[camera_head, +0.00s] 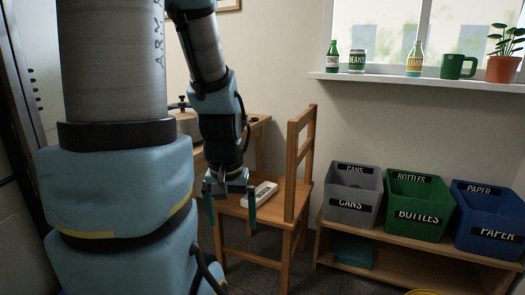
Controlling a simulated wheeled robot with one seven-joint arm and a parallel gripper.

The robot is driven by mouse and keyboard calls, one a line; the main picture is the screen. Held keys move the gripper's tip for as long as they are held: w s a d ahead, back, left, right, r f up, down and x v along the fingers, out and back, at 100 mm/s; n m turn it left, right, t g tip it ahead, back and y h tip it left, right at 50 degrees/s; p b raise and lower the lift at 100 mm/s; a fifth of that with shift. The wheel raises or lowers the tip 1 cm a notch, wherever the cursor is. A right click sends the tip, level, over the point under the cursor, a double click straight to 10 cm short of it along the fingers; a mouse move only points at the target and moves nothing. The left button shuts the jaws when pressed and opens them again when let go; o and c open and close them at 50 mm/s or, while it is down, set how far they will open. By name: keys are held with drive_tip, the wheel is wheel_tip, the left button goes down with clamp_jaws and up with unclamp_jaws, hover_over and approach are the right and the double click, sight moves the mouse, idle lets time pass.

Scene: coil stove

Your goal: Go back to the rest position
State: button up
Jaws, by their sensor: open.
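My gripper (231,208) hangs in the middle left of the head view, pointing down, with its two fingers apart and nothing seen between them. In the picture it is in front of the seat of a wooden chair (298,170). A white box-like item with dark lettering (262,194) lies on the seat, just right of my gripper. I cannot tell how far my gripper is from the seat. My own arm covers much of the left side of the view.
A grey CANS bin (352,215), a green BOTTLES bin (415,216) and a blue PAPER bin (490,238) stand on a low wooden shelf (400,250) at right. A window sill (420,84) above holds bottles, a can, a mug and a plant. A wooden table (260,122) is partly hidden behind my arm.

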wheel_tip(320, 180, up, 21)
drive_tip(key=p, duration=1.9)
drive_tip(key=shift+w+p, duration=0.25)
drive_tip(key=shift+p, duration=0.05)
